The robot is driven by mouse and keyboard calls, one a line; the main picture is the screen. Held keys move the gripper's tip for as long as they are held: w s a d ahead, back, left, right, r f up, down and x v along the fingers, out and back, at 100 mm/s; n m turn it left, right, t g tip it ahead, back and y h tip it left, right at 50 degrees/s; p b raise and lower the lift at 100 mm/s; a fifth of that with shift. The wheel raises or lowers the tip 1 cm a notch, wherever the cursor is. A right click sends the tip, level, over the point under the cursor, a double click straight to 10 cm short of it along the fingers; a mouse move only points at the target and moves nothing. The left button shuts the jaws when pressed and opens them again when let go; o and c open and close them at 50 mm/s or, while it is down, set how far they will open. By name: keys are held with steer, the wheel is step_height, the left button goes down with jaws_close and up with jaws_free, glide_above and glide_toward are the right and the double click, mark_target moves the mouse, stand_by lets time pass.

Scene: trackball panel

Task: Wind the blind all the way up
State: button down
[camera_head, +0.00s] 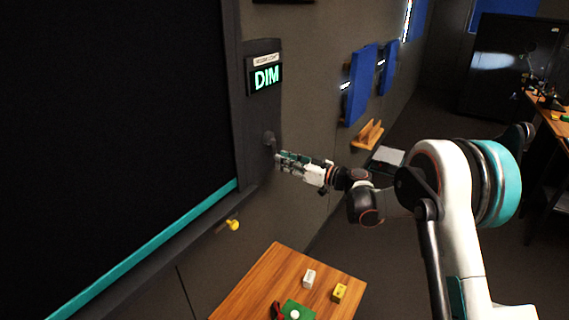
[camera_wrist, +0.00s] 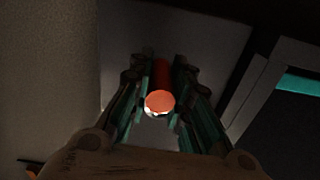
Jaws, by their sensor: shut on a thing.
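The black blind (camera_head: 110,110) fills the window at the left in the head view, with a teal bar (camera_head: 150,246) along its lower edge, close to the bottom of the dark frame. A grey crank (camera_head: 269,138) sits on the right frame post, below the display. My gripper (camera_head: 279,160) is at the crank, its fingers reaching left. In the wrist view, my gripper (camera_wrist: 160,88) is shut around the crank's orange-red handle (camera_wrist: 160,103), its round end facing the camera. The fingers hide most of the handle in the head view.
A lit display (camera_head: 266,77) reads DIM above the crank. A yellow knob (camera_head: 233,225) sticks out below the frame. A wooden table (camera_head: 250,290) with small blocks stands below. Blue panels (camera_head: 360,85) and a wooden wall shelf (camera_head: 367,135) are further right.

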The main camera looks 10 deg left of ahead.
steer(key=w+d+r+n+p, duration=0.2)
steer(key=w+r+n, duration=0.4)
steer(key=n, duration=1)
steer(key=shift+r+n+p, duration=0.3)
steer(key=shift+r+p, duration=0.35)
steer(key=shift+p, duration=0.15)
steer(key=c, duration=1.4)
jaws_free()
steer(key=shift+c, duration=0.2)
steer(key=shift+s+r, duration=0.1)
